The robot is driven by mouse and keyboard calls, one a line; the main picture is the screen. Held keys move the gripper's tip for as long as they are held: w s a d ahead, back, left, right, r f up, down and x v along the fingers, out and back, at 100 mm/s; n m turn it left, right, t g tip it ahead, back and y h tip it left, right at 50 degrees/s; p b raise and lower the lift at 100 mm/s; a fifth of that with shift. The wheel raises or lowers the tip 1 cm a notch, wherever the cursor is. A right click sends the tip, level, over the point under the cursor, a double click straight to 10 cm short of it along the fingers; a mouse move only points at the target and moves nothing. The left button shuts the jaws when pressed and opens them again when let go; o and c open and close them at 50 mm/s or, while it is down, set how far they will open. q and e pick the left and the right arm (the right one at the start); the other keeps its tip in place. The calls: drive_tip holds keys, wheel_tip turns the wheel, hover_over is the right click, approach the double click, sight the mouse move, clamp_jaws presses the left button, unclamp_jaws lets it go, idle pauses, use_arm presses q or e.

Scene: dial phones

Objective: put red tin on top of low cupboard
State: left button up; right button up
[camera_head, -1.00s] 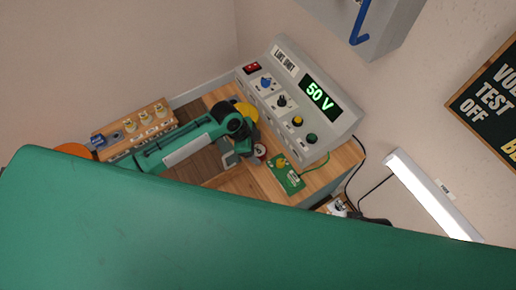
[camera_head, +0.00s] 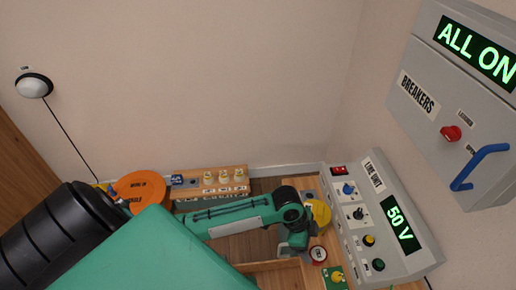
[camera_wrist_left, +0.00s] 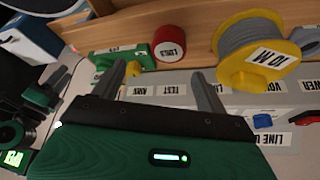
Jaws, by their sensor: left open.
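The red tin (camera_head: 318,254) is a small red cylinder with a white label, standing on the wooden top beside my left gripper (camera_head: 294,247). In the left wrist view the red tin (camera_wrist_left: 169,43) shows beyond the fingertips, a little right of centre between them. My left gripper (camera_wrist_left: 161,82) is open, with nothing between its fingers, and apart from the tin. I cannot tell which piece of furniture is the low cupboard.
A yellow spool (camera_wrist_left: 252,50) is right of the tin, and a green board (camera_wrist_left: 118,62) is left of it. The grey line unit (camera_head: 376,215) stands close by. A breaker box (camera_head: 455,105) hangs on the wall. An orange disc (camera_head: 140,190) is at the left.

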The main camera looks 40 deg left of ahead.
use_arm(q)
drive_tip(key=s+a+f+n+y, duration=0.2)
drive_tip(key=s+f+n, duration=0.3)
drive_tip(key=s, duration=0.3)
drive_tip(key=s+a+f+n+y, duration=0.2)
drive_tip(key=s+a+f+n, duration=0.3)
drive_tip(key=s, duration=0.4)
drive_tip(key=shift+a+f+n+t, duration=0.2)
drive_tip(key=shift+f+n+t, duration=0.3)
drive_tip(key=shift+n, duration=0.3)
